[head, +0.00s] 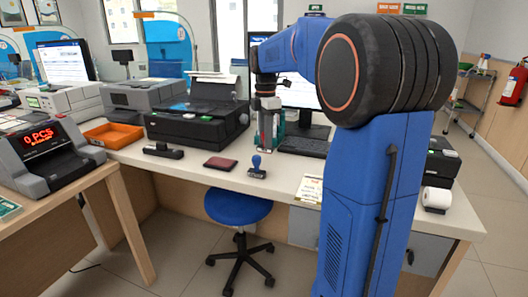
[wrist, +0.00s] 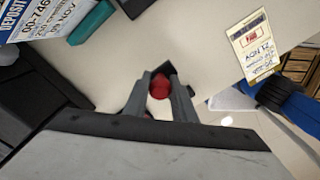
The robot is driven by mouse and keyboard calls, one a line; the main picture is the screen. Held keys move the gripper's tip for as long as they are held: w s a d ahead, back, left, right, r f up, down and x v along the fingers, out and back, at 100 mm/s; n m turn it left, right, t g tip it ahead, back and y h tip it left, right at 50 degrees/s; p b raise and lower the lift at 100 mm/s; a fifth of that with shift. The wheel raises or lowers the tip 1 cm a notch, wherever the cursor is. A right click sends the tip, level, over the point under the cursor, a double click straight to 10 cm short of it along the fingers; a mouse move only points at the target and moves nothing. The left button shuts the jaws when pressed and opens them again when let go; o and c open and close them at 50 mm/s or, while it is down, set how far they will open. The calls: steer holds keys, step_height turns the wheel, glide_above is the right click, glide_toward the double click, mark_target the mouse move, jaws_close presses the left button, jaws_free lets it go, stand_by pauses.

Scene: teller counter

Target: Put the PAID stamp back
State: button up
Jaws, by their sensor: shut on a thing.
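My gripper (head: 266,146) hangs over the back of the white counter, between the black printer and the keyboard. In the wrist view its two grey fingers (wrist: 160,95) are shut on a stamp with a round red handle (wrist: 159,87). Part of the stamp's dark base shows past the fingertips; whether it touches the counter I cannot tell. Its label is not readable, and I cannot make this stamp out in the head view. Another stamp with a blue handle (head: 257,163) stands upright at the counter's front edge. A dark red pad (head: 220,163) lies left of it.
A black printer (head: 197,124) stands left of my gripper and a keyboard (head: 303,147) right of it. A black stapler-like object (head: 163,151) and an orange tray (head: 114,135) are further left. A slip with a red mark (wrist: 254,45) lies on the counter. A blue stool (head: 238,206) stands below.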

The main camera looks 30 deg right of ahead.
steer(key=shift+f, duration=2.3)
steer(key=shift+f, duration=0.1)
steer(key=o, duration=0.8)
steer(key=shift+o, duration=0.2)
